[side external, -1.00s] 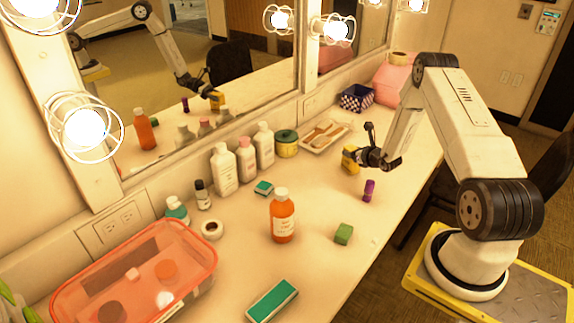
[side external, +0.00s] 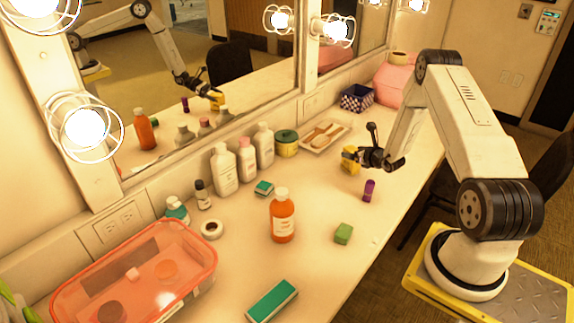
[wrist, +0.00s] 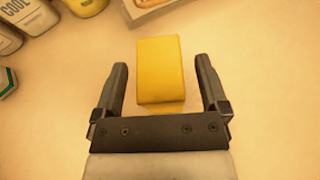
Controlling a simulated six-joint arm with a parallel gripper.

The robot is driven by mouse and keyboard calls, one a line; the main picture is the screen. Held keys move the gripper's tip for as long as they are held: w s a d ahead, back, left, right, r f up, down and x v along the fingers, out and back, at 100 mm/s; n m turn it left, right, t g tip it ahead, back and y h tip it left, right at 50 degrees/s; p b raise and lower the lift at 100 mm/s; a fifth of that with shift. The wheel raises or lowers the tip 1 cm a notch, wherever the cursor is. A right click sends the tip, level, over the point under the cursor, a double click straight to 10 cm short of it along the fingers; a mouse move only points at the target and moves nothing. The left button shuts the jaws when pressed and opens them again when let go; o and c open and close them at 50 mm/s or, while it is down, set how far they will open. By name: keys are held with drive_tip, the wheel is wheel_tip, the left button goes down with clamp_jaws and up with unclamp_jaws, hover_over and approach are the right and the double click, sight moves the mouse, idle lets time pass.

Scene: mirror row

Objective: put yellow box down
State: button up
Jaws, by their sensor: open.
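The yellow box (side external: 350,159) is on the counter, below the white tray. In the wrist view the yellow box (wrist: 161,70) lies between and slightly beyond the fingertips, with a gap on both sides. My gripper (side external: 362,160) is open beside it, its fingers partly hiding the box in the side view. In the wrist view my gripper (wrist: 161,78) shows its two fingers spread wide, touching nothing.
A purple cylinder (side external: 369,190) stands close to my gripper. A white tray (side external: 312,146), a teal-lidded jar (side external: 286,144) and white bottles (side external: 224,172) line the mirror side. An orange bottle (side external: 283,218) and a green cube (side external: 343,233) stand nearer. Counter around the cube is clear.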

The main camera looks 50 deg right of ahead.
drive_tip(key=v, duration=1.1)
drive_tip(key=shift+w+a, duration=0.1)
drive_tip(key=shift+w, duration=0.05)
idle(0.4)
drive_tip(key=w+a+r+n+g+y, duration=0.25)
drive_tip(key=a+n+y, duration=0.35)
drive_tip(key=a, duration=0.4)
drive_tip(key=w+a+r+n+g+y, duration=0.1)
drive_tip(key=w+a+r+n+y, duration=0.25)
drive_tip(key=a+n, duration=0.55)
drive_tip(key=s+a+r+n+g+h, duration=0.2)
drive_tip(key=s+a+n, duration=0.3)
drive_tip(key=a+n, duration=0.3)
drive_tip(key=s+a+r+n+g+h, duration=0.2)
drive_tip(key=a+n, duration=0.6)
drive_tip(key=n, duration=0.9)
wheel_tip(320, 180, up, 3)
drive_tip(key=s+g, duration=0.2)
drive_tip(key=shift+s+n, duration=0.3)
drive_tip(key=shift+s, duration=0.05)
